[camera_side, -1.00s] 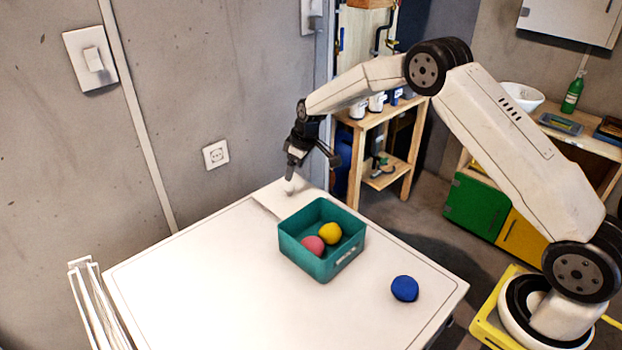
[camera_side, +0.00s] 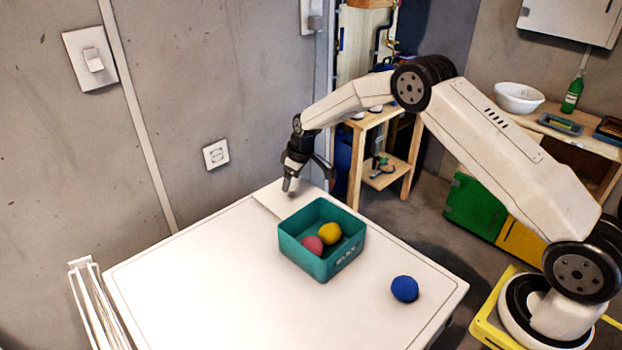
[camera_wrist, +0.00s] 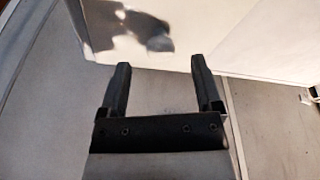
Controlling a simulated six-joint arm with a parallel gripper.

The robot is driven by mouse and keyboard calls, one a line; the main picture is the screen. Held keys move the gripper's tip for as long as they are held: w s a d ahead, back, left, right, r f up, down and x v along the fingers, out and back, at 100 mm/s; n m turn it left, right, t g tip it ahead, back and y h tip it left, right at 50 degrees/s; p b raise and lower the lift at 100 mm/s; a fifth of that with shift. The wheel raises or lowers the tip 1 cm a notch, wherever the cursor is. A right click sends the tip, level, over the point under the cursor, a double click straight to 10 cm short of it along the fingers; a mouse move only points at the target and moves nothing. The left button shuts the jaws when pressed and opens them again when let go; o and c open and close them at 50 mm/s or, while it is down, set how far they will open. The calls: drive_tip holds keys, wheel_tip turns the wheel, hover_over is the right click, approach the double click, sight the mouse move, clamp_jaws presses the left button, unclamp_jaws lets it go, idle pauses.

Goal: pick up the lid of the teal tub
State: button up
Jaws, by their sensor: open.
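The teal tub (camera_side: 322,262) stands open on the white table, with a pink ball (camera_side: 312,245) and a yellow ball (camera_side: 329,233) in it. A flat white panel, seemingly the lid (camera_side: 275,203), lies at the table's back corner behind the tub. My gripper (camera_side: 308,179) is open and low over this panel. One finger hides part of it, and I cannot tell whether they touch. In the wrist view my gripper (camera_wrist: 161,66) has its two fingers apart with nothing between them. A pale surface with a dark shadow shows ahead of them; the lid's outline is unclear there.
A blue ball (camera_side: 404,289) lies on the white table (camera_side: 210,290), right of the tub. The table's left and front are clear. The grey wall (camera_side: 250,90) rises behind; a wooden shelf (camera_side: 378,125) stands behind my arm.

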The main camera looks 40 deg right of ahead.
sight(289, 193)
drive_tip(key=shift+x, duration=1.85)
clamp_jaws()
